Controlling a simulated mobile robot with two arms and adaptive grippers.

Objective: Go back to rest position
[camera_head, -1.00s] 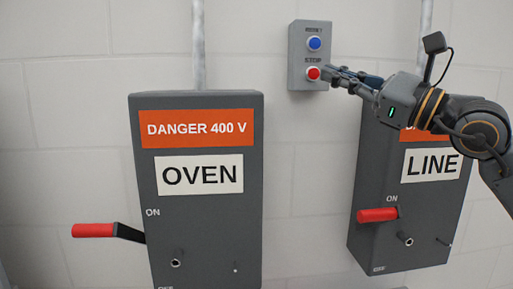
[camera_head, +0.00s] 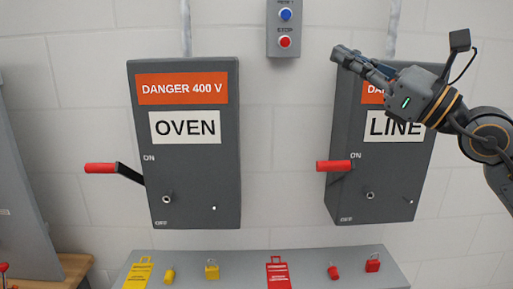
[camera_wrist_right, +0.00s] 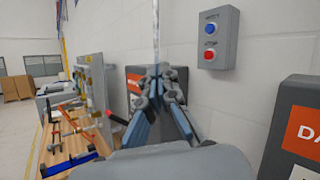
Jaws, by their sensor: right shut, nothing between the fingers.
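My right gripper (camera_head: 340,53) is shut and empty in the head view, in front of the upper part of the LINE box (camera_head: 395,185). It is clear of the small grey button box (camera_head: 284,45), which carries a blue button (camera_head: 286,14) and a red button (camera_head: 285,42). In the right wrist view the closed fingers (camera_wrist_right: 158,72) point forward, and the button box (camera_wrist_right: 218,38) stands on the wall to their right. The gripper covers part of the LINE box's orange label. My left gripper is not in view.
The OVEN box (camera_head: 190,195) has its red handle (camera_head: 100,169) at ON height; the LINE handle (camera_head: 333,166) is also near ON. Below, a grey shelf (camera_head: 235,266) holds yellow and red tags and padlocks. A wooden bench (camera_wrist_right: 103,128) with tools shows in the wrist view.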

